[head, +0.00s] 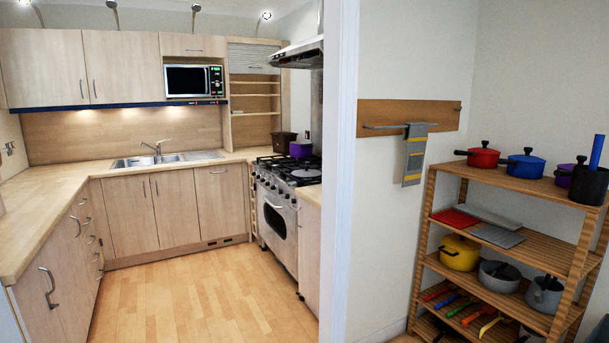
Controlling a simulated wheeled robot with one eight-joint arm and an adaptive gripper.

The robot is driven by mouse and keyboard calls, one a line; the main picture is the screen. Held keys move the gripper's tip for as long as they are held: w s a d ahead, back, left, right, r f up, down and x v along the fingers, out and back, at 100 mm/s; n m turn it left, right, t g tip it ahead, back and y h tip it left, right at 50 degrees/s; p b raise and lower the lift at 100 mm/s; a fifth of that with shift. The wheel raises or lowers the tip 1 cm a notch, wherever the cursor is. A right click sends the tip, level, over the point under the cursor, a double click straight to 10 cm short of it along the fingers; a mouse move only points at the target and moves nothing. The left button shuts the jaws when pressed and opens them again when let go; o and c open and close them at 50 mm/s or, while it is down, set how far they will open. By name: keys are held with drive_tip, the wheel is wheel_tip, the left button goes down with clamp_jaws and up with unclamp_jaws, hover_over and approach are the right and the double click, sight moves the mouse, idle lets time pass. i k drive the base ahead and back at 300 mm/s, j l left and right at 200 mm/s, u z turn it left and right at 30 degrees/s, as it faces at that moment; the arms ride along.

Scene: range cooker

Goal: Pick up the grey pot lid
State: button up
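A grey pot (544,294) stands on the third shelf of the wooden rack at the right; a dark knob shows on its top, as of a lid. A wider grey pot (497,277) stands to its left with a dark piece at its top; I cannot tell whether that is a lid. A flat, light grey round thing (306,172) lies on the range cooker; it may be a lid, but it is too small to tell. My gripper is not in view.
The wooden rack (510,184) also holds red and blue pots on top, trays, a yellow pot (459,252) and coloured utensils. A white wall edge (338,200) separates it from the kitchen. A purple pot (301,149) sits on the range cooker (278,215). The wooden floor (190,300) is clear.

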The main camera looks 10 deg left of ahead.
sight(306, 173)
drive_tip(key=i+j+u, duration=0.55)
drive_tip(key=i+u, duration=0.2)
drive_tip(key=i, duration=0.2)
drive_tip(key=i+j+u, duration=0.15)
drive_tip(key=i, duration=0.8)
drive_tip(key=i+j+u, duration=0.15)
drive_tip(key=i, duration=0.75)
drive_tip(key=i+z, duration=0.2)
drive_tip(key=i, duration=0.3)
drive_tip(key=i+j+z, duration=0.15)
drive_tip(key=i, duration=0.35)
drive_tip(key=i+j+z, duration=0.2)
drive_tip(key=i, duration=0.3)
drive_tip(key=i+l+z, duration=0.1)
drive_tip(key=i+z, duration=0.15)
drive_tip(key=z, duration=0.2)
drive_tip(key=i+z, duration=0.2)
drive_tip(key=z, duration=0.25)
drive_tip(key=i+z, duration=0.25)
drive_tip(key=z, duration=0.25)
drive_tip(key=i+j+z, duration=0.15)
drive_tip(key=z, duration=0.3)
drive_tip(key=i+j+z, duration=0.3)
drive_tip(key=l, duration=0.1)
